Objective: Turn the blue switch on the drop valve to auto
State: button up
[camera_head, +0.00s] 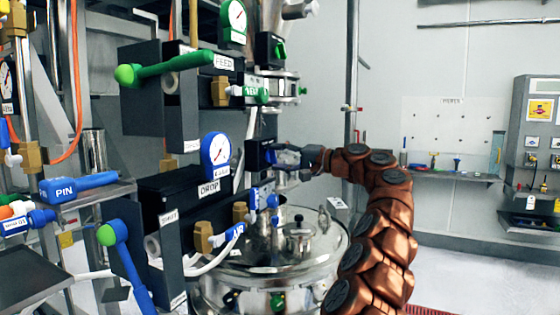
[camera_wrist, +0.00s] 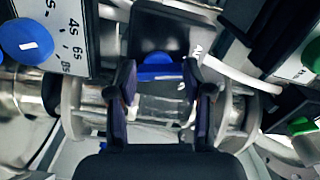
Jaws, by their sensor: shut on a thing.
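The drop valve's blue switch (camera_wrist: 158,71) sits on the front of a black switch box (camera_wrist: 168,32). In the head view this box (camera_head: 258,152) is right of the blue-rimmed dial (camera_head: 216,154), above the DROP label (camera_head: 209,188). My gripper (camera_wrist: 160,78) reaches the switch from the right in the head view. In the wrist view its two fingers stand on either side of the switch, shut on it. In the head view my gripper (camera_head: 284,157) largely hides the switch.
The green FEED lever (camera_head: 165,68) and a green-switch box (camera_head: 270,49) are above. A steel vessel (camera_head: 280,262) is below. A blue-handled lever (camera_head: 125,262) is at lower left. Pipes and hoses crowd the left; the floor at right is open.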

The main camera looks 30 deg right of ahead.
jog(key=shift+f+n+b, duration=0.2)
jog(key=shift+n+b, duration=0.1)
jog(key=shift+n, duration=1)
jog(key=o, duration=1.2)
jog(key=shift+r, duration=0.1)
jog(key=shift+c, duration=0.2)
jog(key=v, duration=1.2)
